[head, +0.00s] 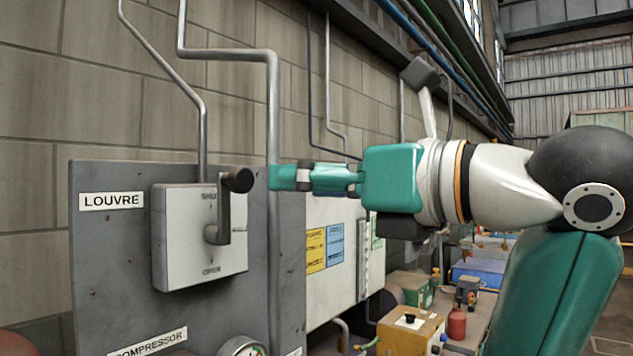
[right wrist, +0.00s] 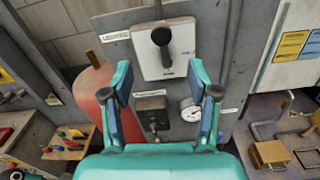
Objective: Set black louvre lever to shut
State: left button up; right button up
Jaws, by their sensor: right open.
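The black louvre lever (head: 224,205) is on a pale box (head: 172,240) beside the LOUVRE label (head: 111,201). Its arm points up from the pivot, with the knob near the upper mark, which it partly hides; a lower mark reads like OPEN. In the right wrist view the lever (right wrist: 164,50) is upright, ahead of the fingers. My right gripper (head: 274,178) is at knob height, right of the knob in the head view, with a gap between. Its fingers (right wrist: 161,78) are spread, with nothing between them. My left gripper is not in view.
A grey panel (head: 110,260) carries the box, a COMPRESSOR label (head: 148,342) and a gauge (head: 243,347). A vertical pipe (head: 273,120) runs beside it. A red cylinder (right wrist: 89,90) stands left in the wrist view. A cluttered bench (head: 470,338) lies to the right.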

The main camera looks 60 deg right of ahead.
jog(key=shift+s, duration=0.25)
dwell(0.5)
